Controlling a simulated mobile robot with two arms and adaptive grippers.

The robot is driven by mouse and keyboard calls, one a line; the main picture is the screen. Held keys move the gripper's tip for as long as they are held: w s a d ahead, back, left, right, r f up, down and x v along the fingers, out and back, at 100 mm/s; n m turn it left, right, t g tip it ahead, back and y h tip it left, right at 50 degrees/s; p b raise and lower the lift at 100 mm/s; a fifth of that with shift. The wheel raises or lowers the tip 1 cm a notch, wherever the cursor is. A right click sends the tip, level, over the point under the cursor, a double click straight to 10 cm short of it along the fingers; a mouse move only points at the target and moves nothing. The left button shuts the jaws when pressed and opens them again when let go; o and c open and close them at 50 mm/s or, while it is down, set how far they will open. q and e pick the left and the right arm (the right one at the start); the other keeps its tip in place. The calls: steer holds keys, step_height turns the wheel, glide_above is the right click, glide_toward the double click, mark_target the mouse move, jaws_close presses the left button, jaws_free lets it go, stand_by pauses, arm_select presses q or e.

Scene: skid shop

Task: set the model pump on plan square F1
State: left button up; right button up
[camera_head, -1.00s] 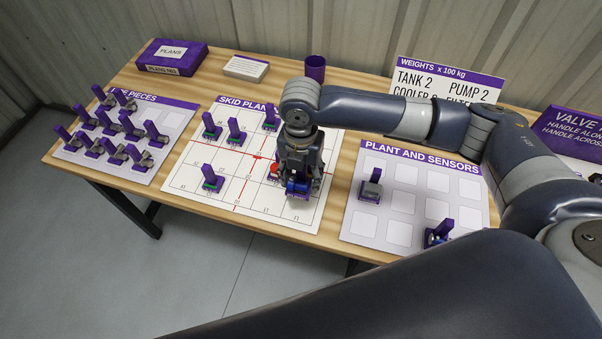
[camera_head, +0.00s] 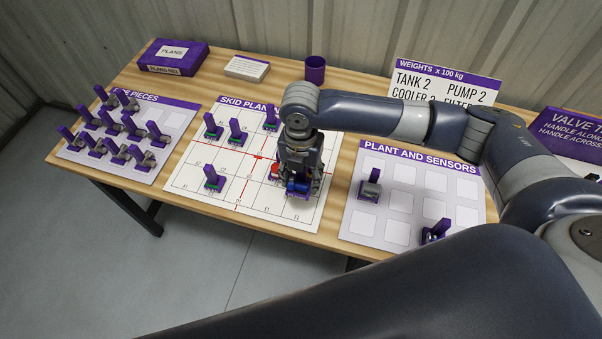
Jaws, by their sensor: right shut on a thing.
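The model pump (camera_head: 298,187), a blue piece on a purple base, is low over the front right corner of the white skid plan (camera_head: 235,195). My right gripper (camera_head: 298,178) points straight down and is shut on it, hiding its upper part. I cannot tell whether its base touches the plan. A piece with a red part (camera_head: 275,171) stands close to the left of the gripper. My left gripper is not in view.
Several purple-handled pieces stand on the plan, one of them at the front left (camera_head: 214,180). The pieces board (camera_head: 170,118) is at left. The plant and sensors board (camera_head: 397,205) is at right with a few pieces. A purple cup (camera_head: 315,68) stands behind.

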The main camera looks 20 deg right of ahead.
stand_by(0.3)
steer(key=shift+f+b, duration=1.25)
steer(key=shift+f, duration=1.45)
steer(key=shift+f, duration=0.2)
steer(key=shift+f+b, duration=0.6)
steer(key=shift+f, duration=1)
steer(key=shift+p, duration=0.4)
